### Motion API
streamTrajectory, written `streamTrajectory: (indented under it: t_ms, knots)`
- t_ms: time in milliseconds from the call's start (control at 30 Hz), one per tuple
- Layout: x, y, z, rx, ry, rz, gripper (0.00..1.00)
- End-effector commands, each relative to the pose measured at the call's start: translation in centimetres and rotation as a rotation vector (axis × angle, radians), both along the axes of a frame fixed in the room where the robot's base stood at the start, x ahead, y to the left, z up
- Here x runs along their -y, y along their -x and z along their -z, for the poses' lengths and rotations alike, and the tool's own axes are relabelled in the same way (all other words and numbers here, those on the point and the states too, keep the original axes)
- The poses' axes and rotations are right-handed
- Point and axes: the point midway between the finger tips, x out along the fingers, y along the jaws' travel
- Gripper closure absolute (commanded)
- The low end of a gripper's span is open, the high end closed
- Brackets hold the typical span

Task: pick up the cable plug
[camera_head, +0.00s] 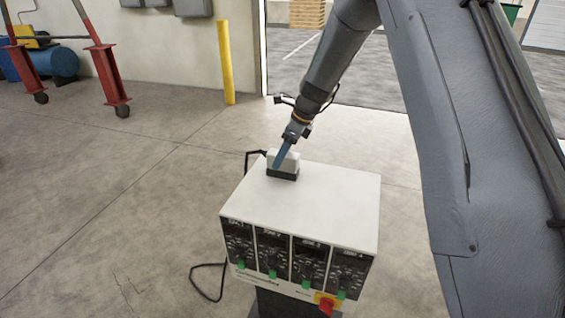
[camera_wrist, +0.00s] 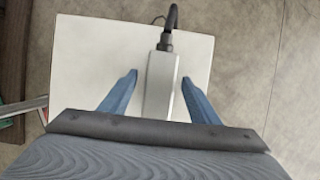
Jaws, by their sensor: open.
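My gripper (camera_head: 280,157) is open, pointing down at the plug. In the wrist view my gripper (camera_wrist: 160,77) has one finger on each side of the plug, with visible gaps. The plug's near end is hidden behind my gripper's body.
The box front carries dials, green parts and a red knob (camera_head: 326,305). The black cable (camera_head: 252,158) passes behind the box, and a loop shows on the floor at its left. A yellow post (camera_head: 226,62) and a red frame (camera_head: 107,70) stand farther back.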

Motion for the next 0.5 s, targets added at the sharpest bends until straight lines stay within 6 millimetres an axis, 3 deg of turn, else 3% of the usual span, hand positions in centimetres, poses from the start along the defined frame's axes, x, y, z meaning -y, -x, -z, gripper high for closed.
streamTrajectory:
  t_ms: [500]
  knots:
    - [0.00,0.01,0.45,0.000,0.000,0.000,0.44]
